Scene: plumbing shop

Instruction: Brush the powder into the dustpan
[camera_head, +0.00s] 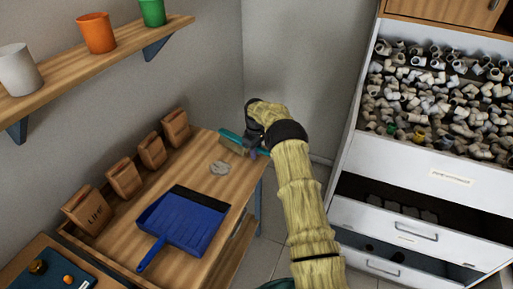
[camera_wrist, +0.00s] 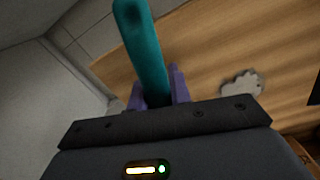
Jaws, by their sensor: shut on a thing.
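A patch of grey-white powder (camera_head: 220,167) lies on the wooden bench top (camera_head: 130,236); it also shows at the right in the wrist view (camera_wrist: 241,84). A blue dustpan (camera_head: 187,222) with a dark inside edge lies on the bench nearer the front, its handle pointing to the lower left. My gripper (camera_head: 256,150) is at the far right corner of the bench. It is shut on the teal handle of a brush (camera_head: 234,143), between purple fingers in the wrist view (camera_wrist: 158,92). The brush head is beside the powder, on its far side, apart from it. Contact between bristles and bench is unclear.
Several brown paper bags (camera_head: 124,178) stand along the wall side of the bench. A shelf (camera_head: 95,62) with cups hangs above. A white drawer cabinet (camera_head: 420,170) with pipe fittings stands at the right. The bench between powder and dustpan is clear.

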